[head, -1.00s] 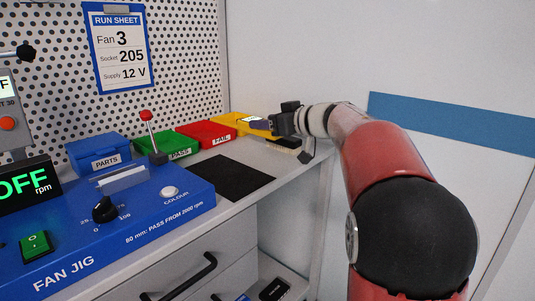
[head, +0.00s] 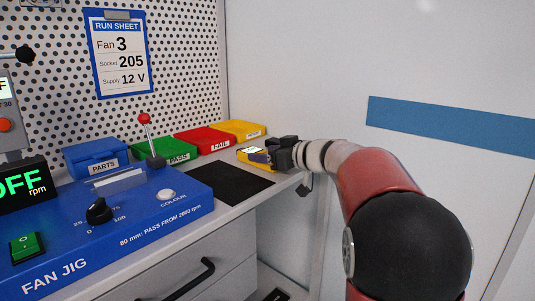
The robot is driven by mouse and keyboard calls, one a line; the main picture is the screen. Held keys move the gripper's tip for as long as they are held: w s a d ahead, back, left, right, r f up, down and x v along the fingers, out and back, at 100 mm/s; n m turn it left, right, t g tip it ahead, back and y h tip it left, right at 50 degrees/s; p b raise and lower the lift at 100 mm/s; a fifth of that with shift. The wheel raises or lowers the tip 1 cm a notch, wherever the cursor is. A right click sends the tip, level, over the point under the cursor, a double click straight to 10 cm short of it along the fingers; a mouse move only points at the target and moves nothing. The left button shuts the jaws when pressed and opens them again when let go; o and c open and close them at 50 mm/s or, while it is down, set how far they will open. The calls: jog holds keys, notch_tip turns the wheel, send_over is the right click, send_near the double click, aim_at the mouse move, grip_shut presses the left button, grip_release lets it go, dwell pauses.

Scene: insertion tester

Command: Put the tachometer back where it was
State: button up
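The tachometer (head: 252,153) is a small yellow handheld device with a lit pale screen. It is at the right end of the bench, just beyond the black mat (head: 232,184). My gripper (head: 264,158) reaches in from the right and appears shut on the tachometer, with a dark finger along its side. The gripper body hides the tachometer's right end. I cannot tell whether the tachometer touches the bench top.
Yellow (head: 242,130), red (head: 205,138) and green (head: 165,150) bins stand along the pegboard, with a blue parts bin (head: 92,156) to their left. The blue fan jig (head: 130,215) fills the bench's left. The black mat is bare.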

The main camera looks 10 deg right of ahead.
jog(key=o, duration=0.3)
jog(key=shift+r, duration=0.1)
jog(key=v, duration=1.2)
jog(key=shift+p, duration=0.35)
notch_tip(320, 180, up, 5)
jog(key=s+d+m+t+h, duration=0.2)
jog(key=m+t+h, duration=0.3)
jog(key=t+h, duration=0.15)
jog(key=s+d+f+m+g+h, duration=0.1)
jog(key=s+f+m+g+h, duration=0.25)
jog(key=s+f+h, duration=0.2)
jog(key=s+a+f+g+y, duration=0.1)
jog(key=s+a+f+g, duration=0.2)
jog(key=s+f, duration=0.3)
jog(key=s+a+f+n+g+y, duration=0.1)
jog(key=s+a+f+g, duration=0.2)
jog(key=s+f, duration=0.3)
jog(key=s+a+f+g, duration=0.4)
jog(key=s+f, duration=0.2)
jog(key=s, duration=0.3)
jog(key=shift+a+f+y, duration=0.2)
jog(key=shift+a+y, duration=0.2)
